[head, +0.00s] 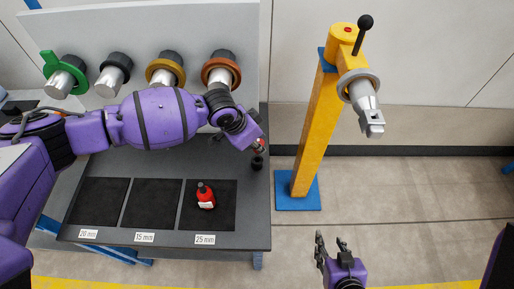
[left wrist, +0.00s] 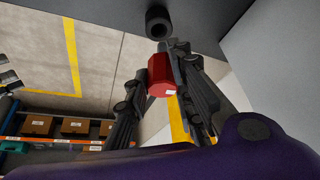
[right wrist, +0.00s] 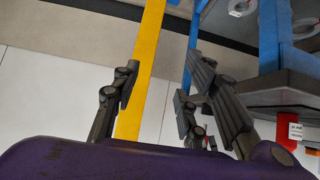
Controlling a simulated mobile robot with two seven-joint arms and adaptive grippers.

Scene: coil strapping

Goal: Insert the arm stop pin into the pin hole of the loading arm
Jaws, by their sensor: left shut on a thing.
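My left gripper (head: 257,143) is shut on a red faceted piece (left wrist: 160,78) with a small white label, over the right end of the dark table; the fingers partly hide it in the head view. I cannot tell for sure that it is the arm stop pin. A small black hollow cylinder (head: 257,163) is close by; it also shows beyond the red piece in the left wrist view (left wrist: 158,22). The yellow loading arm post (head: 318,125) stands right of the table, with a grey end piece (head: 366,100) and a black-knobbed lever (head: 365,22). Its pin hole is not discernible. My right gripper (head: 332,246) is open and empty.
The 20 mm mat (head: 98,202) and 15 mm mat (head: 151,205) are empty. Several coloured rings on pegs line the grey panel (head: 150,25). Floor right of the post is clear.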

